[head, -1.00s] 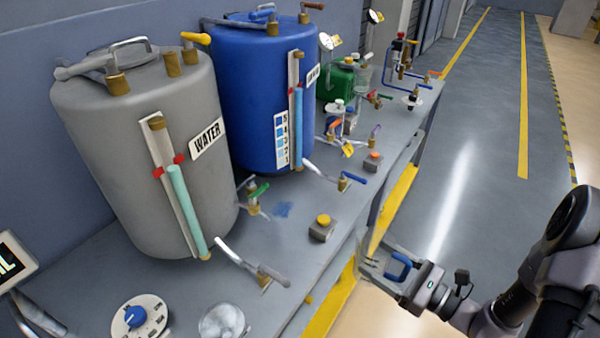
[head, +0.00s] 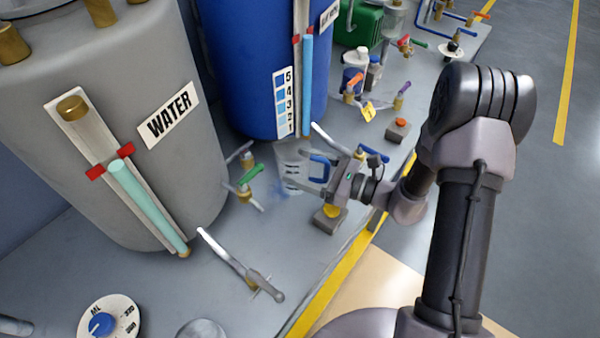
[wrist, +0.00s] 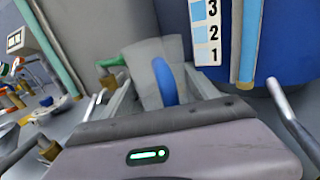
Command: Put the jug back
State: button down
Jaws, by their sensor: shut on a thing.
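The clear jug (head: 297,166) with a blue handle is held by my gripper (head: 322,170) over the bench, in front of the blue tank. My gripper is shut on the jug's handle side. In the wrist view the jug (wrist: 143,62) and its blue handle stand between my fingers (wrist: 160,85). A faint blue patch (head: 286,188) on the bench shows just below the jug. I cannot tell whether the jug's base touches the bench.
The grey WATER tank (head: 130,200) stands at left, the blue tank (head: 240,70) behind the jug. A green-handled valve (head: 248,176) is just left of the jug. A yellow-button box (head: 330,218) is below my gripper. A long lever (head: 240,265) lies at front. Bottles (head: 355,65) stand beyond.

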aim_at(301, 173)
jog(key=shift+w+a+f, duration=0.1)
jog(key=shift+w+f, duration=0.05)
jog(key=shift+w, duration=0.65)
jog(key=shift+w+f, duration=0.25)
notch_tip(301, 173, down, 3)
jog(key=shift+w+f+b, duration=0.1)
jog(key=shift+b, duration=1.05)
jog(key=shift+f+b, duration=0.4)
jog(key=shift+b, duration=0.05)
jog(key=shift+c, duration=1)
grip_release()
jog(key=shift+s+f, duration=0.1)
jog(key=shift+s, duration=0.1)
